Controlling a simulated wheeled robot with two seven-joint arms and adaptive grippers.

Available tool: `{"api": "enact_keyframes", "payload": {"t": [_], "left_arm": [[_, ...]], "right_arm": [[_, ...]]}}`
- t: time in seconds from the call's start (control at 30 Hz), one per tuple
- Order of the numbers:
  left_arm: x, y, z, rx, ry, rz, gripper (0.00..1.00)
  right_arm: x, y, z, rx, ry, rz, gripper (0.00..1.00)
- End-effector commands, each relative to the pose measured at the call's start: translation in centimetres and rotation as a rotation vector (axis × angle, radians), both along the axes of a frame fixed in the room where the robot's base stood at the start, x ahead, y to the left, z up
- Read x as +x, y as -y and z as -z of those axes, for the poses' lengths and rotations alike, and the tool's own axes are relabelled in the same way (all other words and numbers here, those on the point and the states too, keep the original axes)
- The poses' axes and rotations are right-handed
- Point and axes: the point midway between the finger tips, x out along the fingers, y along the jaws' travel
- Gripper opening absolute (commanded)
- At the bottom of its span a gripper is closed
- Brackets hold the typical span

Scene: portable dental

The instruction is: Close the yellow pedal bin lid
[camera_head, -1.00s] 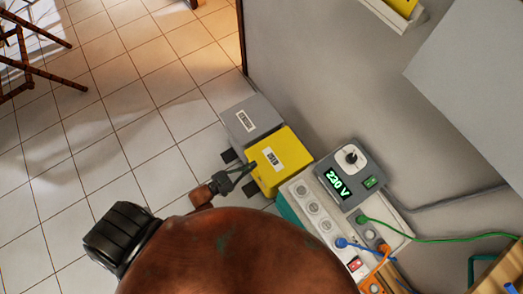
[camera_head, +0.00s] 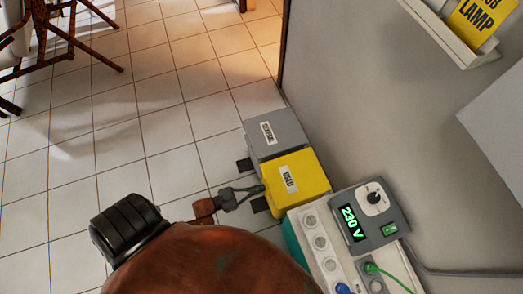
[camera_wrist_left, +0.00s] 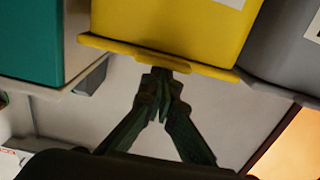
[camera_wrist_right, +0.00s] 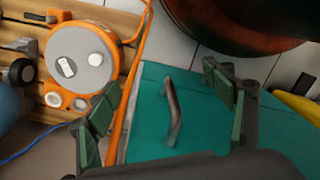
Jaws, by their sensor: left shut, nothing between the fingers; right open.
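The yellow pedal bin (camera_head: 310,165), with a "USED" label, stands against the wall. Its lid looks flat on top, but I cannot tell whether it is fully seated. My left gripper (camera_head: 261,188) is shut and empty, its tips at the bin's front edge. In the left wrist view, the shut fingertips (camera_wrist_left: 163,75) are right at the projecting yellow rim (camera_wrist_left: 110,45); I cannot tell whether they touch. My right gripper (camera_wrist_right: 165,105) is open above a teal case, with the case's handle (camera_wrist_right: 173,112) between its fingers in the picture. It is not seen in the head view.
A 230 V power unit (camera_head: 365,212) and socket panel (camera_head: 318,245) stand on the near side. The teal case (camera_wrist_right: 185,90) lies beside an orange reel (camera_wrist_right: 85,55). Tiled floor (camera_head: 160,125) is open at left.

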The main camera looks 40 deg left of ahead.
Motion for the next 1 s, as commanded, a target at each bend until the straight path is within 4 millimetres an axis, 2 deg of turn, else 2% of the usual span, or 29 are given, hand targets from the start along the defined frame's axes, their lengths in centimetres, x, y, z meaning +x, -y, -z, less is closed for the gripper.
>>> {"api": "enact_keyframes", "payload": {"t": [0.03,0.1,0.73,0.87,1.0], "left_arm": [[-0.3,-0.1,1.3,0.010,-0.025,-0.003,0.00],[-0.4,-0.1,1.6,0.011,-0.029,-0.003,0.00],[-0.8,0.1,2.0,0.010,-0.033,0.002,0.00],[-2.3,-0.7,2.0,0.010,-0.034,0.001,0.00],[-4.9,-2.2,1.6,0.008,-0.027,-0.004,0.00]], "right_arm": [[-0.1,-0.1,-0.2,0.002,-0.002,0.001,0.75],[0.0,-0.1,-0.7,0.003,-0.001,0.001,0.75],[0.0,-0.2,-1.0,0.004,-0.003,0.001,0.75],[0.0,-0.2,-1.0,0.004,-0.002,0.001,0.75],[0.0,-0.2,-1.1,0.004,-0.002,0.001,0.75]]}}
